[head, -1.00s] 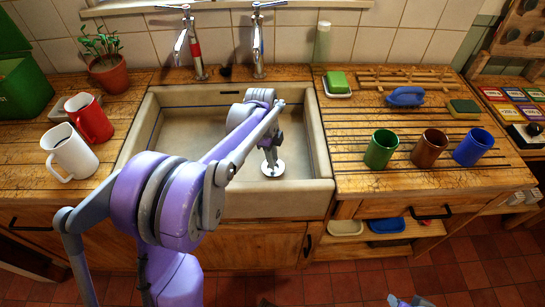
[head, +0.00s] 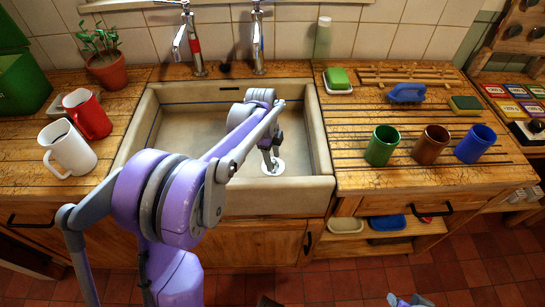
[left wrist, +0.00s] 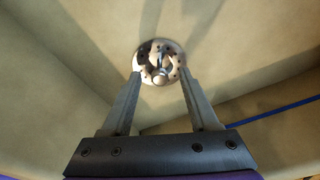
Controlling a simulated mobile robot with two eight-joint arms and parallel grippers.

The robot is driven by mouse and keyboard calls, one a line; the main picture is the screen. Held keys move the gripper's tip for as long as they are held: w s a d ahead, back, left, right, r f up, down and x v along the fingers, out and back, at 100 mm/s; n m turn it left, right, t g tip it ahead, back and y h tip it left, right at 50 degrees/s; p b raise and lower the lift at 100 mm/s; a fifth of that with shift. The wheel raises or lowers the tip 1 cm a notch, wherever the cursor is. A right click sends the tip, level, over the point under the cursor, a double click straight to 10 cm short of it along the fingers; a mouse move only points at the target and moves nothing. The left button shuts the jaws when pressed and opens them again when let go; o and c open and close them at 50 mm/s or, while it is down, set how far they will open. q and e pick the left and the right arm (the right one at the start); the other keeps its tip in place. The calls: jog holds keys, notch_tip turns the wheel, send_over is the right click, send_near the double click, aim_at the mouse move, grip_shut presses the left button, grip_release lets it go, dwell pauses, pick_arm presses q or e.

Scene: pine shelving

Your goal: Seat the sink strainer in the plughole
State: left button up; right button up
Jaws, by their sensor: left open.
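The strainer (left wrist: 160,64) is a round, shiny metal disc with small dark holes and a small knob. It lies at the floor of the pale sink (head: 180,125), and I cannot tell it apart from the plughole rim or see whether it sits fully flush. In the head view the strainer (head: 273,169) is a small pale disc under my left gripper (head: 271,160). In the left wrist view my left gripper (left wrist: 159,72) is open, its fingers apart on either side of the knob. No finger clearly touches it.
Two taps (head: 188,40) stand behind the sink. A white mug (head: 72,150) and a red mug (head: 90,117) are on the left counter. Green (head: 381,148), brown (head: 430,147) and blue (head: 474,146) cups stand on the right drainboard. The rest of the sink floor is clear.

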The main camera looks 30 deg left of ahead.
pick_arm(q)
notch_tip(320, 180, up, 11)
jog(key=a+p, duration=0.1)
jog(key=shift+s+a+f, duration=0.15)
jog(key=shift+a, duration=0.05)
dwell(0.6)
jog(key=s+d+r+n+t+p, duration=0.1)
jog(key=s+d+n, duration=0.2)
jog(key=s, duration=0.1)
jog(key=s+d+r+n+t+y+p, duration=0.1)
jog(key=s+d+n+p, duration=0.1)
jog(key=s+d+n, duration=0.1)
jog(key=s+d+r+n+t+p, duration=0.1)
jog(key=s+d+n, duration=0.2)
jog(key=s+n, duration=0.2)
jog(key=shift+s+d+p, duration=0.15)
jog(key=shift+s+d, duration=0.05)
jog(key=shift+s, duration=0.45)
jog(key=shift+s+d+p, duration=0.15)
jog(key=shift+s, duration=0.45)
jog(key=s+d+f+n+t+p, duration=0.1)
jog(key=s+d+f+n+t, duration=0.1)
jog(key=s+n, duration=0.3)
jog(key=shift+s+d+f+y+p, duration=0.15)
jog(key=shift+s+f+y+p, duration=0.2)
jog(key=shift+s, duration=0.35)
